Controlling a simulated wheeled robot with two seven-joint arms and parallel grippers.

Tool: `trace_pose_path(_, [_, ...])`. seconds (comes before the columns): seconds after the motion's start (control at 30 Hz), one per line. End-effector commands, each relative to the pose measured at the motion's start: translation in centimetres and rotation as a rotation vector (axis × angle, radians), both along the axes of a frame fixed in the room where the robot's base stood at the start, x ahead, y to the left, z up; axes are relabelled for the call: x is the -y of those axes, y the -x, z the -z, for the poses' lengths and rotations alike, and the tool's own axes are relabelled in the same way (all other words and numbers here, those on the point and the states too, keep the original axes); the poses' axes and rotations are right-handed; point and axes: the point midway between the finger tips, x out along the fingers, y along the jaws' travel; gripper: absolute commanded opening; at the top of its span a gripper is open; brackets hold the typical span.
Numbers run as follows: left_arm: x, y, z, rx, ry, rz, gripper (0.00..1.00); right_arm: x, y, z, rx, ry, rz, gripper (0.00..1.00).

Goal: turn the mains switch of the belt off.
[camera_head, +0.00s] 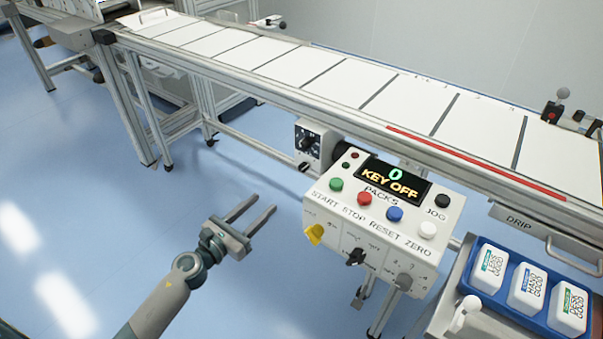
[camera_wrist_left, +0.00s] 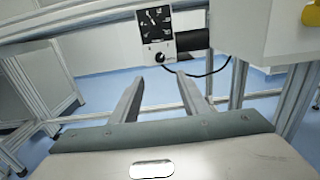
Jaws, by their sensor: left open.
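A small grey control box (camera_head: 314,143) hangs under the belt's front rail, with a black speed dial (camera_head: 306,140) and a small black knob (camera_head: 304,167) below it. The box also shows in the left wrist view (camera_wrist_left: 151,22), with its dial above and the small knob (camera_wrist_left: 160,58) low on its face. Which knob is the mains switch is not labelled legibly. My left gripper (camera_head: 266,201) is open and empty, in front of the box and apart from it. In the left wrist view its two fingers (camera_wrist_left: 158,78) point toward the box, below the knob. My right gripper is not seen.
A control panel (camera_head: 390,215) with coloured buttons, a yellow knob (camera_head: 314,234) and a display reading "KEY OFF" (camera_head: 392,180) stands right of the box. The white belt (camera_head: 330,75) runs above. A blue tray (camera_head: 482,293) holds white packs at lower right. Floor at left is clear.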

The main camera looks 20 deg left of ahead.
Motion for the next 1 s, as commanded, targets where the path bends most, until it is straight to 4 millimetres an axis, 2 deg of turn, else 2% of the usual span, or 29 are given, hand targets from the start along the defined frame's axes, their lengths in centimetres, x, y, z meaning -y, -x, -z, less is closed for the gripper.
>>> trace_pose_path(0.27, [0.1, -0.3, 0.0, -0.002, 0.005, -0.001, 0.41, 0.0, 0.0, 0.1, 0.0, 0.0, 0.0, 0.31])
trace_pose_path(0.47, [0.7, -1.7, -0.1, -0.001, 0.006, -0.001, 0.41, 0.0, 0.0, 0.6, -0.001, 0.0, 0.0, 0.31])
trace_pose_path(0.83, [2.6, -7.2, -0.1, -0.001, 0.007, -0.002, 0.41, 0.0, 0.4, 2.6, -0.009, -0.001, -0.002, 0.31])
trace_pose_path(1.0, [3.7, -10.1, 0.0, -0.002, 0.008, -0.001, 0.41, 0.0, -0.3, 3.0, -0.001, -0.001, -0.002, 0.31])
